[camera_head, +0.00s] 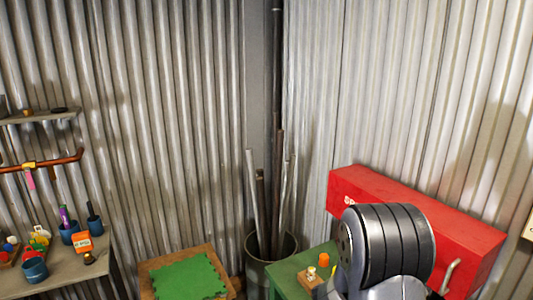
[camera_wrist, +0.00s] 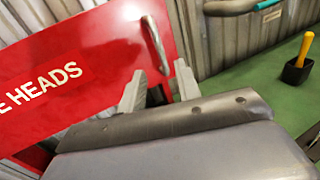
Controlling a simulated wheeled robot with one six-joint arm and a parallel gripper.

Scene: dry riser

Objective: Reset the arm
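My arm (camera_head: 390,250) rises at the lower right in the head view, in front of a red box (camera_head: 420,215) on the wall; the gripper itself is hidden there. In the wrist view my gripper (camera_wrist: 159,88) shows two pale fingers spread apart, with nothing visible held between them. The red box, with white letters ending in "HEADS", fills the left of the wrist view (camera_wrist: 85,50). Its metal handle (camera_wrist: 156,45) appears just beyond the fingertips; I cannot tell the distance between them.
A green bench (camera_wrist: 260,85) bears a black pot (camera_wrist: 297,73) with a yellow-handled tool. A bin (camera_head: 256,270) of pipes stands in the corner. Left are a green-topped wooden stand (camera_head: 150,268) and a cluttered grey table (camera_head: 65,275). Corrugated walls close off the back.

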